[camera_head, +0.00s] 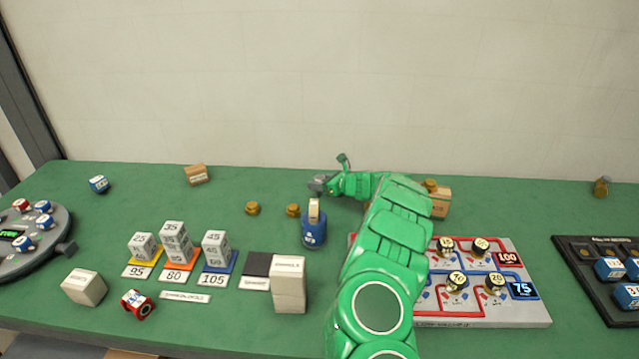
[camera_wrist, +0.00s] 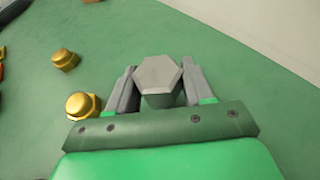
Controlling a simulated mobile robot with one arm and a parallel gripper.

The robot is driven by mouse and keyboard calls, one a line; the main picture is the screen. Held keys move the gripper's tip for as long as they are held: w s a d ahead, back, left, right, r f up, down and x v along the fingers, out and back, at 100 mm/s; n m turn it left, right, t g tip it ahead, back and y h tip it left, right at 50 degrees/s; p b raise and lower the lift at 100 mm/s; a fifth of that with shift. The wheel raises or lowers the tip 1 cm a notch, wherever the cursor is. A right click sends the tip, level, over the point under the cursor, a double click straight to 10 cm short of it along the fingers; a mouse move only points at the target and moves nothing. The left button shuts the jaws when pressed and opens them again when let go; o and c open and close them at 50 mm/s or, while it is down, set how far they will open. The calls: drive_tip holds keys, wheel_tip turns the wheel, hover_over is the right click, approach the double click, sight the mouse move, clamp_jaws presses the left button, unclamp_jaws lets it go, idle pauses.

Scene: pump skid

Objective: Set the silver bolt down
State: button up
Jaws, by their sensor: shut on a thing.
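The silver bolt (camera_wrist: 158,74) has a grey hexagonal head and sits between the two grey fingers of my gripper (camera_wrist: 155,92) in the wrist view. My gripper is shut on it. In the head view my gripper (camera_head: 322,184) is over the back middle of the green table, and the bolt is hard to tell from the grey fingers there. I cannot tell whether the bolt touches the table. The lower part of the bolt is mostly hidden.
Two brass bolts (camera_head: 252,208) (camera_head: 293,210) stand left of my gripper. A blue padlock-like piece (camera_head: 314,232) stands in front of it. A wooden block (camera_head: 196,174) lies at the back left. A valve panel (camera_head: 530,308) lies right of my arm. The back right table is largely clear.

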drive_tip(key=shift+f, duration=0.15)
drive_tip(key=o, duration=1.1)
drive_tip(key=shift+d, duration=0.1)
drive_tip(key=shift+v, duration=1.35)
drive_tip(key=v, duration=0.9)
drive_tip(key=shift+s, duration=0.1)
